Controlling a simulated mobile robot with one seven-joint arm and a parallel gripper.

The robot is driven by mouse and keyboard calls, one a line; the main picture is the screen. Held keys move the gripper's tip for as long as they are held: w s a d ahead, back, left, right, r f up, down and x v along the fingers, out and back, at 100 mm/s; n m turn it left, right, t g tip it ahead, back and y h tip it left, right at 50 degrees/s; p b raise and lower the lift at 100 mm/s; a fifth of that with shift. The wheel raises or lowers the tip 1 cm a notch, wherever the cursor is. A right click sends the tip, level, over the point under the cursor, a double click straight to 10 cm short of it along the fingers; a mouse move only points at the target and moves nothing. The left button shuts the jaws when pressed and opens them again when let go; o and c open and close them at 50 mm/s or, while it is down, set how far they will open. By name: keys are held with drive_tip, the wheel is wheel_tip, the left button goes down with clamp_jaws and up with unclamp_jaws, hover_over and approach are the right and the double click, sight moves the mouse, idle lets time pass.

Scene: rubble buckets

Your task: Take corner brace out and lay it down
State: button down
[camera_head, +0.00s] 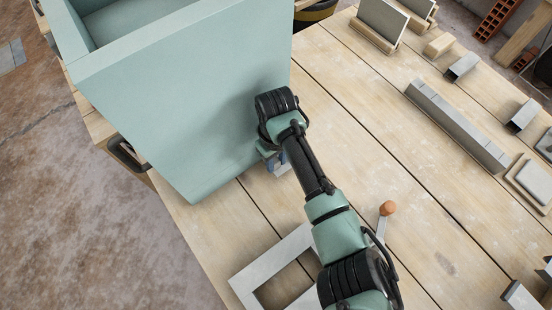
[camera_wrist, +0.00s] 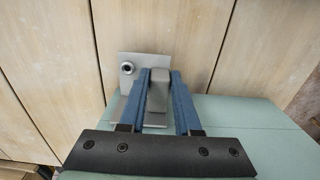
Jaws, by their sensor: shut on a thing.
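The corner brace is a grey metal piece (camera_wrist: 132,72) with a flat plate, a round fitting at its left and a raised block. My gripper (camera_wrist: 158,78) has its two blue fingers shut on either side of the raised block. In the head view the gripper (camera_head: 272,157) is beside the lower right wall of the pale green box (camera_head: 190,95), outside it. A small part of the brace (camera_head: 284,170) shows below the gripper; the rest is hidden. I cannot tell whether the brace touches the table.
A white frame (camera_head: 262,268) lies in front, near an orange-knobbed handle (camera_head: 387,208). A long grey bar (camera_head: 455,125) and several blocks lie further right. The table's left edge drops to the floor.

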drive_tip(key=shift+r+p, duration=0.7)
drive_tip(key=shift+p, duration=0.1)
drive_tip(key=shift+f, duration=0.1)
